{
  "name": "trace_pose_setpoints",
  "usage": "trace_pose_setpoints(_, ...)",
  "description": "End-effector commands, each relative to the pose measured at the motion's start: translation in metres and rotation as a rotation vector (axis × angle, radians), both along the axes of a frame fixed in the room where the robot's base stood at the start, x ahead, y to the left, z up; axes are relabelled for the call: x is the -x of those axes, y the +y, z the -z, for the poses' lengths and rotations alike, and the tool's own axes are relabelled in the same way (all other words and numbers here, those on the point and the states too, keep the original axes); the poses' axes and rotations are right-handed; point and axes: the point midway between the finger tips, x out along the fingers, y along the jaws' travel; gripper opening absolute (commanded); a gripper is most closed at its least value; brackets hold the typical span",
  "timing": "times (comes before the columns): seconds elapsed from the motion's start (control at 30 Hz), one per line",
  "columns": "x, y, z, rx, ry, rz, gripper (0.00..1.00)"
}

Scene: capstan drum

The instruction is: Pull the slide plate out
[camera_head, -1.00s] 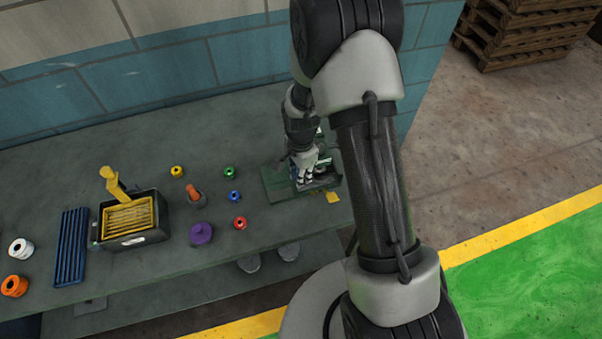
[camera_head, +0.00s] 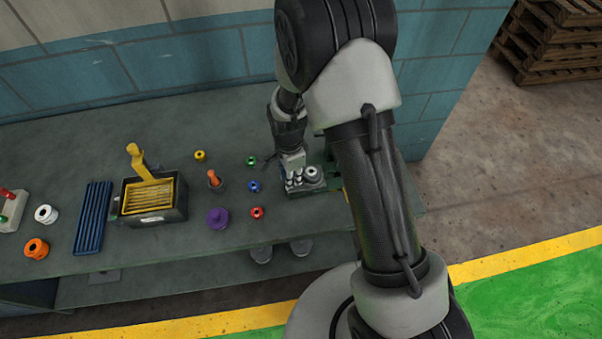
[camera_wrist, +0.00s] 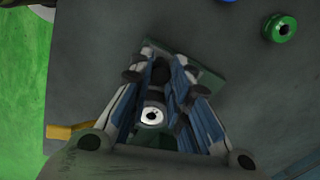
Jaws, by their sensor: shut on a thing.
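The slide plate (camera_head: 307,188) is a grey block with a round pale-ringed part on top. It sits low over the bench, at the left side of the green base (camera_head: 331,168). My gripper (camera_head: 292,178) points down at the plate's left part and is shut on it. In the wrist view my two fingers (camera_wrist: 158,80) close around a dark part, with the white ring (camera_wrist: 152,116) between them. A green corner (camera_wrist: 211,88) shows beyond the fingers. The exact contact is hidden by the fingers, and my arm covers the base's right side.
Left of the plate are small green (camera_head: 251,161), blue (camera_head: 254,186) and red (camera_head: 257,212) spools and a purple part (camera_head: 217,218). Farther left stand a black box with a yellow insert (camera_head: 153,199) and a blue rack (camera_head: 93,217). The wall is behind.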

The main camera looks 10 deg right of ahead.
Motion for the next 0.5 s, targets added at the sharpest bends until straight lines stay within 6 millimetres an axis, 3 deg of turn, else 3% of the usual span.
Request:
trace_pose_setpoints(0.17, -0.0010, 0.0024, -0.0007, -0.003, -0.003, 0.001, 0.00)
trace_pose_setpoints(0.2, -0.0009, 0.0026, -0.0007, -0.003, -0.003, 0.001, 0.18)
trace_pose_setpoints(0.5, -0.0006, 0.0017, -0.0005, -0.002, -0.003, 0.000, 0.38)
